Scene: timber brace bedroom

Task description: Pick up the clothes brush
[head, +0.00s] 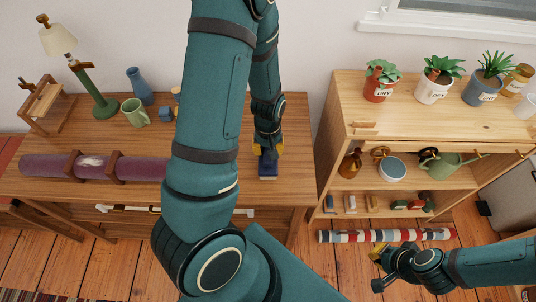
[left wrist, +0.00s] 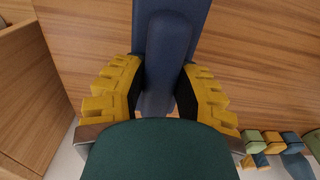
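The clothes brush (head: 267,166) is dark blue and lies on the wooden desk, near its right end. It also shows in the left wrist view (left wrist: 170,28), its narrower handle running between the yellow fingers. My left gripper (head: 267,149) reaches down over it from above. In the left wrist view its fingers (left wrist: 160,88) stand on both sides of the handle, their dark pads against it. The handle's near end is hidden by my gripper's palm. My right gripper (head: 377,256) is low at the right, away from the brush; its finger opening is unclear.
The desk (head: 293,150) also holds a lamp (head: 96,88), green mug (head: 134,112), blue vase (head: 139,86) and purple roll (head: 92,167). A wooden shelf unit (head: 345,108) with potted plants stands at the right. A striped roll (head: 386,235) lies below it.

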